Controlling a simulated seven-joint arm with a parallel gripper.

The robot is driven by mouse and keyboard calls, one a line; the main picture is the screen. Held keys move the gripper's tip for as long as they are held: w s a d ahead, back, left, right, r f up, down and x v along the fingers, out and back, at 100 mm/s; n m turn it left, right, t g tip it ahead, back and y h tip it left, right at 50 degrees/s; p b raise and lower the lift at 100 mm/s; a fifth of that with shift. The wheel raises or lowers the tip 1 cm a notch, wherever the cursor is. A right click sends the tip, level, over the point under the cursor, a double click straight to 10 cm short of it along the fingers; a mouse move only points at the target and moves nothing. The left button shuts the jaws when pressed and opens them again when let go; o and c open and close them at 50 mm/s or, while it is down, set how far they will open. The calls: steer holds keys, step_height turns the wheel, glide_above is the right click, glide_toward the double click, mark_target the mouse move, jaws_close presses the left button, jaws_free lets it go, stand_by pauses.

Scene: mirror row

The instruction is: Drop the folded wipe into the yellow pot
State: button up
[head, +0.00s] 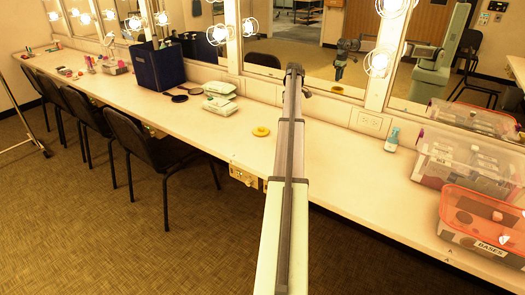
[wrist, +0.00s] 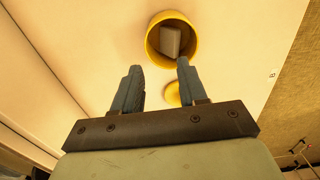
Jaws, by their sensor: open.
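The yellow pot (wrist: 151,42) shows in the wrist view, seen from above with its round mouth open. A pale, block-shaped folded wipe (wrist: 171,41) lies inside its rim, tilted against the inner wall. My gripper (wrist: 158,67) is open and empty, its two fingers apart and just below the pot in the picture. A small yellow disc (wrist: 172,95), perhaps the pot's lid, shows partly between the fingers. In the head view this yellow disc (head: 261,131) lies flat on the counter left of my arm. The pot is hidden there, probably behind my arm.
The long white counter (head: 340,165) runs below lit mirrors. Wipe packs (head: 219,104), a black hand mirror (head: 187,95) and a dark blue box (head: 157,68) stand left. A small teal bottle (head: 392,140) and clear bins (head: 465,160) stand right. Black chairs (head: 160,150) line the front edge.

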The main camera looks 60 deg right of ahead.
step_height(320, 180, up, 14)
stand_by(0.7)
steer(key=shift+f, duration=0.1)
stand_by(0.3)
